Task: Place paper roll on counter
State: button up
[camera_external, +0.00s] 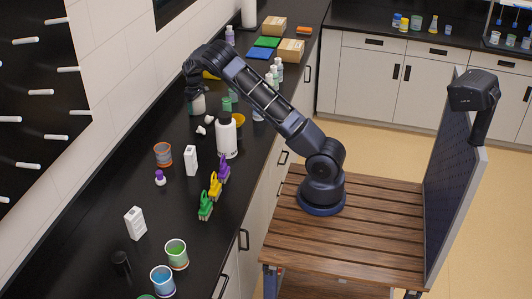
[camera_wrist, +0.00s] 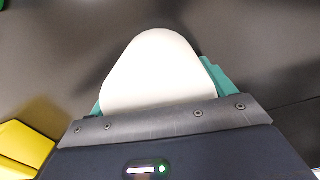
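My gripper (camera_external: 195,90) is over the left counter (camera_external: 120,200), pointing down. In the wrist view its teal fingers (camera_wrist: 160,85) lie on both sides of a smooth, white, rounded object (camera_wrist: 158,62), which I take to be the paper roll; they look shut on it. In the external view a pale piece of the roll (camera_external: 197,105) shows under the gripper, close to the counter top. Whether it touches the counter I cannot tell. Its upper part is hidden by the gripper. Another white upright roll (camera_external: 249,12) stands at the far back of the counter.
A white bottle (camera_external: 226,136) and small white pieces (camera_external: 203,128) stand near my gripper. A yellow item (camera_wrist: 22,145) lies close by in the wrist view. Boxes (camera_external: 290,50), colored clips (camera_external: 206,205) and cups (camera_external: 176,253) are along the counter. The wall is to the left.

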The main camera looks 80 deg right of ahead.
jog(key=o, duration=0.3)
notch_tip(320, 180, up, 12)
jog(key=shift+a+r, duration=0.1)
jog(key=shift+r, duration=0.05)
jog(key=s+a+r+t+y, duration=0.1)
jog(key=s+a+r, duration=0.85)
jog(key=a, duration=0.35)
jog(key=s+a+r+t+y, duration=0.1)
jog(key=s+a+r, duration=0.8)
jog(key=s+a, duration=0.25)
jog(key=s+a+f+n+t+h, duration=0.1)
jog(key=s+a, duration=0.7)
jog(key=s, duration=0.4)
jog(key=s+a+f+t+h, duration=0.1)
jog(key=s+a, duration=0.7)
jog(key=s, duration=0.5)
jog(key=shift+s+a+n+t, duration=0.25)
jog(key=shift+s+n+t, duration=0.05)
jog(key=shift+n, duration=0.1)
